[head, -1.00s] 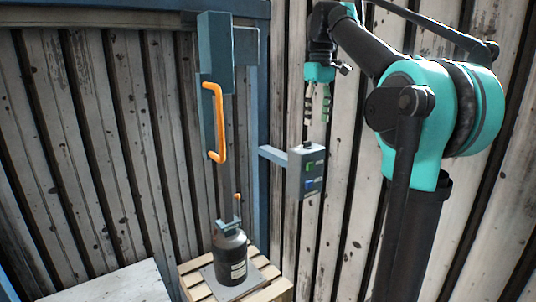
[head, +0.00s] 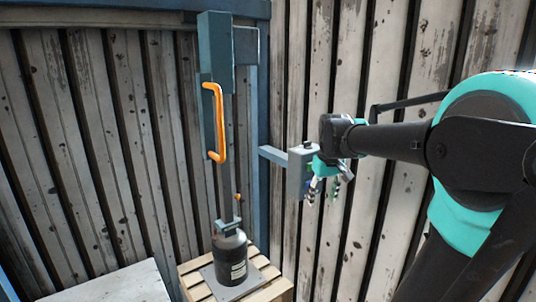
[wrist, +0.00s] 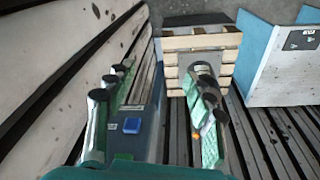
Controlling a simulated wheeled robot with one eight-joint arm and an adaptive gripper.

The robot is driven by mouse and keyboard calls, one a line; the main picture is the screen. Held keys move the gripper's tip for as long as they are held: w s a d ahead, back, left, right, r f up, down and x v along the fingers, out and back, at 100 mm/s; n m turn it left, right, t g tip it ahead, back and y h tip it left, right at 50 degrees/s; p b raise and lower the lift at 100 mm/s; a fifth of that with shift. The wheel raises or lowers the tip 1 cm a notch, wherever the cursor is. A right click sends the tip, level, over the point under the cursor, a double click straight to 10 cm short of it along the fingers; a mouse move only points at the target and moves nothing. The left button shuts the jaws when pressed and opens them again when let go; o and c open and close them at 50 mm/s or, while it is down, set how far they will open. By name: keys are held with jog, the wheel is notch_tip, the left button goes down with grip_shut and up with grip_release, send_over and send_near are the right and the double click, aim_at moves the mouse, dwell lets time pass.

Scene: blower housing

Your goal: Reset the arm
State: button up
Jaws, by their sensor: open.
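My gripper (head: 324,190) points down with its fingers apart and empty, at the right in the head view. It overlaps the right side of a grey control box (head: 297,176), and I cannot tell whether it touches it. In the wrist view my gripper (wrist: 160,95) has its fingers spread to both sides. In the head view the gripper hides most of the box's button face.
A dark canister (head: 231,262) stands on a plate on a wooden pallet (head: 268,288), below a blue-grey column with an orange handle (head: 219,120). A bracket (head: 272,155) carries the box. Plank walls stand close behind. A white surface (head: 115,284) lies at lower left.

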jog(key=s+d+f+m+t, duration=0.1)
jog(key=s+f+m, duration=0.2)
jog(key=s+f, duration=1.3)
notch_tip(320, 180, down, 4)
jog(key=shift+s+d+r+t, duration=0.1)
jog(key=shift+s+d+t, duration=0.15)
jog(key=shift+d+t, duration=0.15)
